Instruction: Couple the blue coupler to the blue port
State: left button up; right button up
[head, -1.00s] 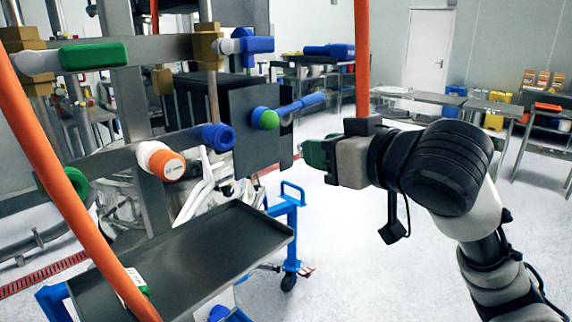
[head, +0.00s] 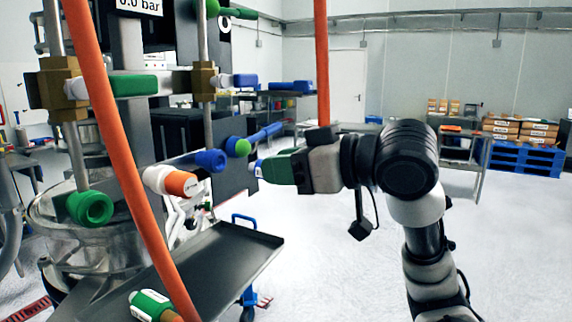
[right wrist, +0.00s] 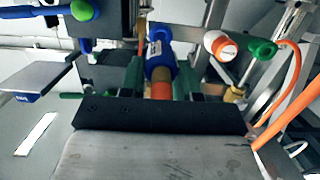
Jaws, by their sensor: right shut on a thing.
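My right gripper (head: 280,168) comes in from the right in the head view, its green fingers shut on the blue coupler (head: 256,168). Only the coupler's blue and white front end shows there, pointing left. In the right wrist view the coupler (right wrist: 158,62) sits between the green fingers (right wrist: 160,84), with an orange part at its back. The blue port (head: 210,160) is on the rig, left of the coupler. The coupler is apart from it in the head view. My left gripper is not in view.
An orange and white port (head: 172,181) and a green port (head: 90,207) are left of the blue port. A blue handle with a green ball (head: 243,147) is close to the coupler. A green coupler (head: 150,304) lies on the dark tray (head: 235,265). Orange hoses hang in front.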

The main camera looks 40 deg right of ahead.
aim_at(252, 164)
jog(key=shift+w+a+r+p, duration=0.1)
jog(key=shift+w+a+p, duration=0.35)
jog(key=shift+w, duration=0.55)
jog(key=shift+r+x, duration=0.15)
jog(key=shift+x, duration=0.6)
jog(key=shift+r+x, duration=0.15)
jog(key=shift+x, duration=0.6)
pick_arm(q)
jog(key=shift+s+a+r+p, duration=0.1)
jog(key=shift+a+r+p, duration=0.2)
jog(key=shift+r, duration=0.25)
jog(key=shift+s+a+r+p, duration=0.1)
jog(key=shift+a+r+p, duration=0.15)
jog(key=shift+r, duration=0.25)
pick_arm(e)
jog(key=shift+w+a, duration=0.3)
jog(key=shift+w, duration=0.15)
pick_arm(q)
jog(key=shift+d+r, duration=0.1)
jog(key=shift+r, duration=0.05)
pick_arm(e)
jog(key=shift+w+a, duration=0.1)
jog(key=shift+w, duration=0.15)
jog(key=o, duration=1)
jog(key=shift+s, duration=0.1)
